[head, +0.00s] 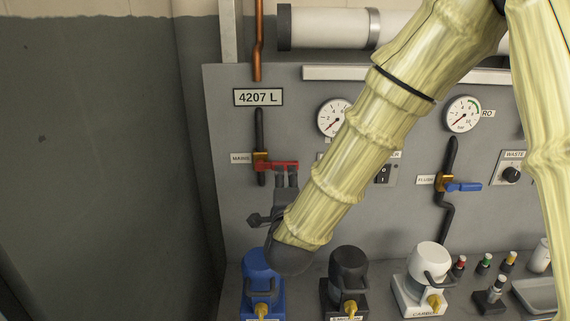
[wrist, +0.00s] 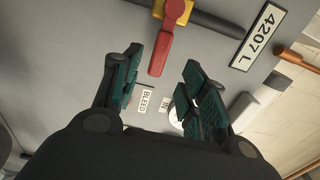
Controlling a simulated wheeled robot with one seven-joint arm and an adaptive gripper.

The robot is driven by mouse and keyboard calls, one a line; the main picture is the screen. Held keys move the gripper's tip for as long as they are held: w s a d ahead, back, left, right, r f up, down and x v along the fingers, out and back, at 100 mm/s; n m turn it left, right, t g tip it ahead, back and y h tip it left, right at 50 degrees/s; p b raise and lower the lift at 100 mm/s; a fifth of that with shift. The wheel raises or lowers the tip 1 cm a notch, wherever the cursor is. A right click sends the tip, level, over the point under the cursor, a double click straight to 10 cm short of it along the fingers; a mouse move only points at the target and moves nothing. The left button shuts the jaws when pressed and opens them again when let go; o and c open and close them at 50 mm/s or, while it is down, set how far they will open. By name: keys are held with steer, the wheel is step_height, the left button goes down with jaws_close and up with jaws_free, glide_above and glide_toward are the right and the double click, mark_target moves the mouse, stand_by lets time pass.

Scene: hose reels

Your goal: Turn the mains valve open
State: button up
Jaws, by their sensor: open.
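The mains valve has a red lever (head: 284,165) on a brass body (head: 261,161), set in a dark vertical pipe beside the MAINS label (head: 240,158). The lever lies horizontal, pointing right from the body. In the wrist view the red lever (wrist: 165,45) reaches down from the yellow body (wrist: 173,10) into the gap between the fingers. My gripper (head: 286,175) is open, its fingertips just below the lever in the head view. I see no contact with the lever; the depth between them is hard to tell. My arm hides part of the panel.
A plumbing valve with a blue lever (head: 463,187) is further right. Blue (head: 260,269), black (head: 347,272) and white (head: 430,266) pump-like units stand on the bench below. A 4207 L plate (head: 258,97) and a pressure gauge (head: 333,118) are above. Wall left of the panel is bare.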

mark_target(285, 167)
steer(key=w+p, duration=0.3)
steer(key=w, duration=0.6)
jaws_close()
